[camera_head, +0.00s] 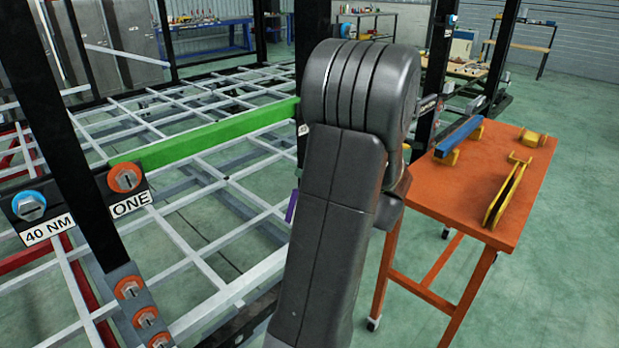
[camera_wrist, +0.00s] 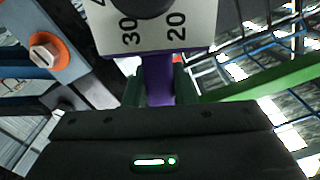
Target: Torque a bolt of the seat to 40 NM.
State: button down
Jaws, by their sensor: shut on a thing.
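In the wrist view my gripper (camera_wrist: 160,85) is shut on a purple tool (camera_wrist: 161,93), its two dark fingers on either side of it. A pale dial plate marked 30 and 20 (camera_wrist: 152,30) sits on the tool at the top, partly cut off. In the head view a small purple piece (camera_head: 291,207) shows beside my arm, which hides my gripper. A blue-ringed bolt (camera_head: 29,204) sits above a "40 NM" label at the left. An orange-ringed bolt (camera_head: 125,178) sits beside a "ONE" label. Several orange-ringed bolts (camera_head: 146,318) are below. One bolt (camera_wrist: 46,50) shows in the wrist view, apart from the tool.
A green bar (camera_head: 205,135) and black posts (camera_head: 75,140) stand close to my arm. A white grid frame (camera_head: 200,235) spreads behind. An orange table (camera_head: 480,170) at the right holds a blue-and-yellow tool (camera_head: 459,138) and a yellow tool (camera_head: 507,195). Floor at lower right is clear.

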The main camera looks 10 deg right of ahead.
jog(key=shift+b+x, duration=0.75)
jog(key=shift+x, duration=0.05)
dwell(0.9)
jog(key=shift+r, duration=0.1)
jog(key=c, duration=2)
grip_release()
grip_shut()
jog(key=shift+s, duration=0.1)
jog(key=shift+s+a+r+m, duration=0.6)
jog(key=shift+a+m, duration=0.2)
jog(key=shift+m, duration=0.1)
jog(key=shift+a, duration=0.1)
